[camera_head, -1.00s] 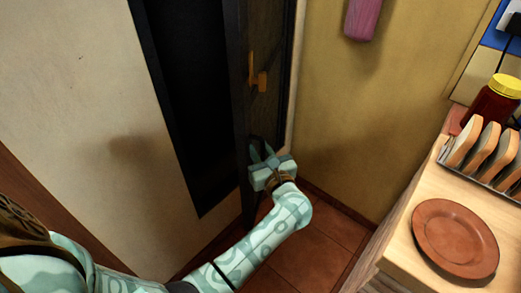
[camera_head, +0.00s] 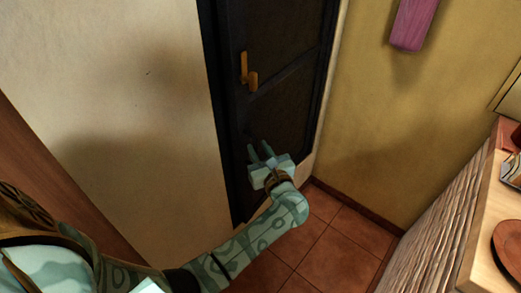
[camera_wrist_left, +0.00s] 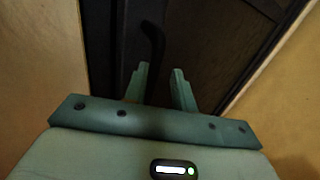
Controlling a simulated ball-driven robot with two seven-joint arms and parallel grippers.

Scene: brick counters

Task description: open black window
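The black window (camera_head: 295,100) is a tall dark panel in a dark frame, set in the wall ahead. It looks closed or nearly closed, with no clear gap at its left edge. An orange handle (camera_head: 247,75) is on its upper left. My left gripper (camera_head: 260,147) is in front of the panel's lower left, below that handle. Its two fingers stand apart with nothing visibly held; they also show in the left wrist view (camera_wrist_left: 161,78). A dark curved shape (camera_wrist_left: 153,45) lies just beyond the fingertips, perhaps a handle or a shadow. My right gripper is out of view.
A counter (camera_head: 490,225) with a brown plate (camera_head: 509,248) stands at the right. A purple object (camera_head: 413,24) hangs on the yellow wall. The tiled floor (camera_head: 325,240) between window and counter is clear. A pale wall (camera_head: 120,100) is on the left.

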